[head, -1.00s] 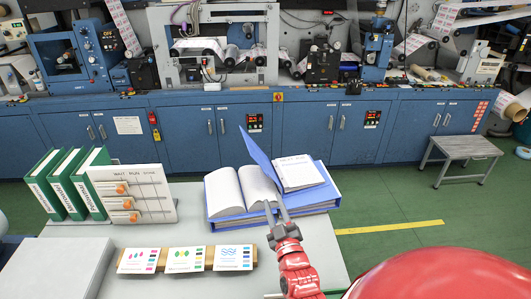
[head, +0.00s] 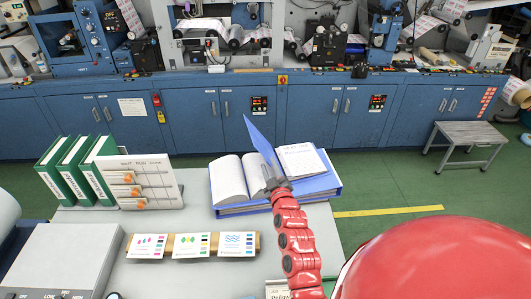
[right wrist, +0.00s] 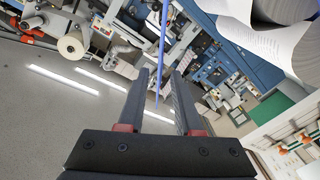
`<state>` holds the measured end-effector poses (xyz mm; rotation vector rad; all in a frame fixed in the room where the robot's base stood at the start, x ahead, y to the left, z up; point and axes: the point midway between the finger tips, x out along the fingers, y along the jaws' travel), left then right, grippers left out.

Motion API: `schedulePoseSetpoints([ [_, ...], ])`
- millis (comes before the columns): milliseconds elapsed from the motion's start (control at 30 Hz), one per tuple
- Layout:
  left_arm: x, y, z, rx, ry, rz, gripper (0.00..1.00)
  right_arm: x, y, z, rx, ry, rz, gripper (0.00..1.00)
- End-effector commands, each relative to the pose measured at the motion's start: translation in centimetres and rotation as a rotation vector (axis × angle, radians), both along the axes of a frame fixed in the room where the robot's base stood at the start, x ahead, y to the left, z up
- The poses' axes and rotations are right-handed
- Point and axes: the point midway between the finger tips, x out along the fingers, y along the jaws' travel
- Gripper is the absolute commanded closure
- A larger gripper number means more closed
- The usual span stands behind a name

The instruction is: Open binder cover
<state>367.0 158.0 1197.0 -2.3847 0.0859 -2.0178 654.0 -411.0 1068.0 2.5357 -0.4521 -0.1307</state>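The blue binder (head: 322,186) lies on the grey table. Its blue cover (head: 262,143) stands up, tilted left, between the white pages on the left (head: 229,183) and the white sheet on the right (head: 300,160). My right gripper (head: 272,179) is over the binder at the cover's lower part and hides some of the left pages. In the right wrist view the fingers (right wrist: 160,105) are apart, with the thin blue cover edge (right wrist: 162,45) between them and gaps on both sides. My left gripper is not in view.
Green binders (head: 75,170) and a white board with orange knobs (head: 140,183) stand at the table's left. Several printed cards (head: 190,246) lie on a wooden strip in front. Blue cabinets (head: 200,110) and a grey stool (head: 468,140) are beyond the table.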

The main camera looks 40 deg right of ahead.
Motion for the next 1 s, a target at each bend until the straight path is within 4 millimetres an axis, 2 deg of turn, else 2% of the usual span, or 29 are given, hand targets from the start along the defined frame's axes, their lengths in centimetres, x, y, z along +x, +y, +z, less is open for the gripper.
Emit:
schedulePoseSetpoints([
  [100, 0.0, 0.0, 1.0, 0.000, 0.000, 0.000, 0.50, 2.0, -0.5, 0.2, 0.002, 0.003, 0.004, 0.66],
  [333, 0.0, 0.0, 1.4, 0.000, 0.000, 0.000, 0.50, 4.4, -1.4, 0.1, 0.000, 0.002, 0.005, 0.66],
  [767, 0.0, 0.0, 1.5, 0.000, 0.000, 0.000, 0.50, 5.2, -1.9, -0.1, 0.000, 0.001, 0.000, 0.66],
  [800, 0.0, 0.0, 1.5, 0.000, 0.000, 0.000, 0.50, 5.2, -1.9, -0.1, 0.000, 0.001, 0.000, 0.68],
  [967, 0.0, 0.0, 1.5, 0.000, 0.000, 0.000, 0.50, 5.1, -1.9, -0.1, 0.000, 0.001, 0.001, 0.97],
  [1000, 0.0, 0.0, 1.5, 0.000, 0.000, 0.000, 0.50, 5.1, -1.9, -0.1, 0.000, 0.001, 0.001, 1.00],
])
